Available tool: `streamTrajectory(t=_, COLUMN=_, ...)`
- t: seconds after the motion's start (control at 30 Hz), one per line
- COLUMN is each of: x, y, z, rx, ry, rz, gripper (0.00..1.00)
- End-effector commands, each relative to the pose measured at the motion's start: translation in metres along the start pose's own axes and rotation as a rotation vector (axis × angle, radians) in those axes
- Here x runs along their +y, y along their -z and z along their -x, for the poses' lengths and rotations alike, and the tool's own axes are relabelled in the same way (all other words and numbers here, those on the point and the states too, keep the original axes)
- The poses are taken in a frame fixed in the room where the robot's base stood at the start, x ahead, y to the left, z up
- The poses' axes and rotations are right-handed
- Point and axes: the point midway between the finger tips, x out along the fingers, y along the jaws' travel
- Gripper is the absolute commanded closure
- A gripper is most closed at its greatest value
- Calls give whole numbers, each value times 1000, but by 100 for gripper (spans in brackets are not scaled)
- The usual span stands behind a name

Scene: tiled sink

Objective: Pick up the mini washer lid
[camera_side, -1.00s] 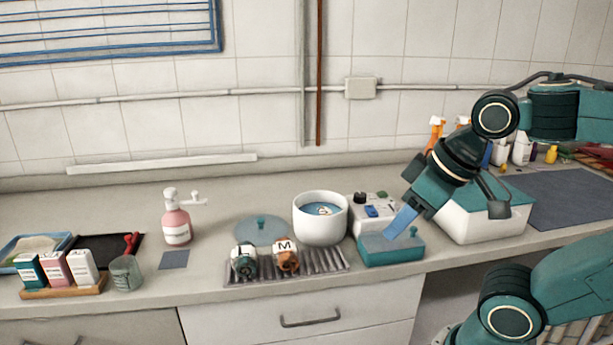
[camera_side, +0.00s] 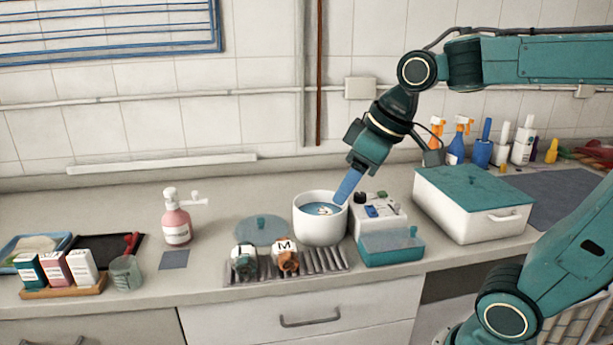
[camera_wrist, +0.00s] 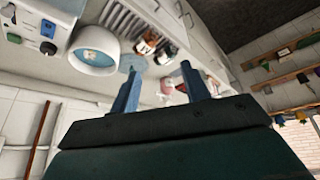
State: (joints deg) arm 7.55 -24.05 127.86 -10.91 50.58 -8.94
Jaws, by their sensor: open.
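The mini washer lid (camera_side: 260,231) is a flat, translucent blue disc with a small teal knob. It lies on the counter left of the white washer tub (camera_side: 320,232), behind the ribbed rack. In the wrist view the lid (camera_wrist: 131,62) shows beside the tub (camera_wrist: 94,52), partly covered by a finger. My gripper (camera_side: 341,202) points down and left at the tub's right rim in the side view, to the right of the lid and above it. The wrist view shows my gripper (camera_wrist: 160,67) with its two blue fingers apart and nothing between them.
Two labelled jars (camera_side: 286,257) lie on the ribbed rack (camera_side: 325,263) in front of the lid. A pink pump bottle (camera_side: 176,225) stands to the left. The washer's control box (camera_side: 377,212) and a teal box (camera_side: 391,247) are on the right.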

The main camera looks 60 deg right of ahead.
Motion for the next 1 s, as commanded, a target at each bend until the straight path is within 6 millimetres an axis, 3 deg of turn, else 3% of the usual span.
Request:
streamTrajectory(t=0.2, x=22, y=46, z=-18, rx=-12, ry=41, rz=84, gripper=54)
streamTrajectory(t=0.5, x=60, y=98, z=-54, rx=-15, ry=104, rz=200, gripper=54)
streamTrajectory(t=0.8, x=108, y=135, z=-100, rx=-1, ry=171, rz=311, gripper=54)
streamTrajectory(t=1.0, x=143, y=149, z=-136, rx=17, ry=217, rz=383, gripper=54)
